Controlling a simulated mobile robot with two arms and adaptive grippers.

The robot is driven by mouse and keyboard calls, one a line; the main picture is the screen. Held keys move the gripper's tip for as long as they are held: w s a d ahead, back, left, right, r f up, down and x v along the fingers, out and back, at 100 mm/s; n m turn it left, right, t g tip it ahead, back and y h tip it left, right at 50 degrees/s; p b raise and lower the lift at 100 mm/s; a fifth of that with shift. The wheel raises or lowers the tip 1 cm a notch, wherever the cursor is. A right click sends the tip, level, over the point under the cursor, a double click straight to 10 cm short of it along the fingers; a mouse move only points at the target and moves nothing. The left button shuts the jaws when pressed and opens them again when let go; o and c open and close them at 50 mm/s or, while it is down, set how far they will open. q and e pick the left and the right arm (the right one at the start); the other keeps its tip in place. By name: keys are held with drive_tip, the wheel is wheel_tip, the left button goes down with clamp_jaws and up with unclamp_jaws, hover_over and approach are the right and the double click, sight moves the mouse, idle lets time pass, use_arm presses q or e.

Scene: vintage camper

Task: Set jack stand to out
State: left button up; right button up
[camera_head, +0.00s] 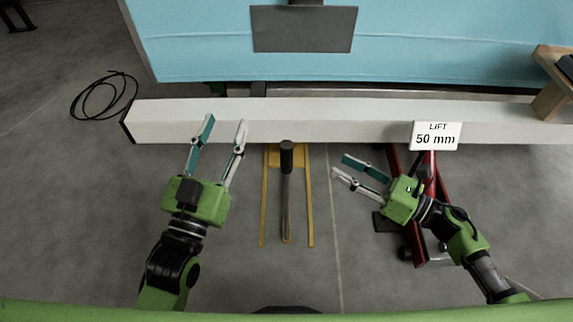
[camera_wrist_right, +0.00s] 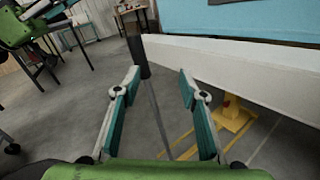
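The jack stand (camera_wrist_right: 232,115) shows in the right wrist view as a yellow base on the floor under the white beam. In the head view the beam hides most of it, and a yellow part (camera_head: 272,157) shows beside the handle. A dark handle (camera_head: 287,160) with a black grip sticks out toward me; it also stands in the right wrist view (camera_wrist_right: 138,58). My left gripper (camera_head: 225,127) is open and empty, left of the handle and over the beam's edge. My right gripper (camera_head: 341,165) is open and empty, right of the handle, apart from it.
The long white beam (camera_head: 300,120) crosses in front of the blue camper body (camera_head: 420,40). Yellow lines (camera_head: 310,210) run along the floor beside the handle. A red jack (camera_head: 446,190) stands at right under a sign (camera_head: 435,136) reading "LIFT 50 mm". A black cable (camera_head: 100,95) lies far left.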

sight(286, 155)
drive_tip(key=w+a+n, duration=0.1)
drive_tip(key=a, duration=0.4)
drive_tip(key=w+a+n+g+b, duration=0.1)
drive_tip(key=a+n, duration=0.1)
drive_tip(key=a, duration=0.2)
drive_tip(key=w+a+n+g+y, duration=0.1)
drive_tip(key=w+a, duration=0.1)
drive_tip(key=a, duration=0.3)
drive_tip(key=shift+a+r+n+b, duration=0.3)
drive_tip(key=shift+a+r+n, duration=0.05)
drive_tip(key=shift+n, duration=0.05)
use_arm(q)
drive_tip(key=s+r+t+h, duration=0.1)
drive_tip(key=s+r+t, duration=0.2)
drive_tip(key=r, duration=0.5)
drive_tip(key=shift+s+a+r, duration=0.3)
drive_tip(key=shift+s+r, duration=0.05)
use_arm(e)
clamp_jaws()
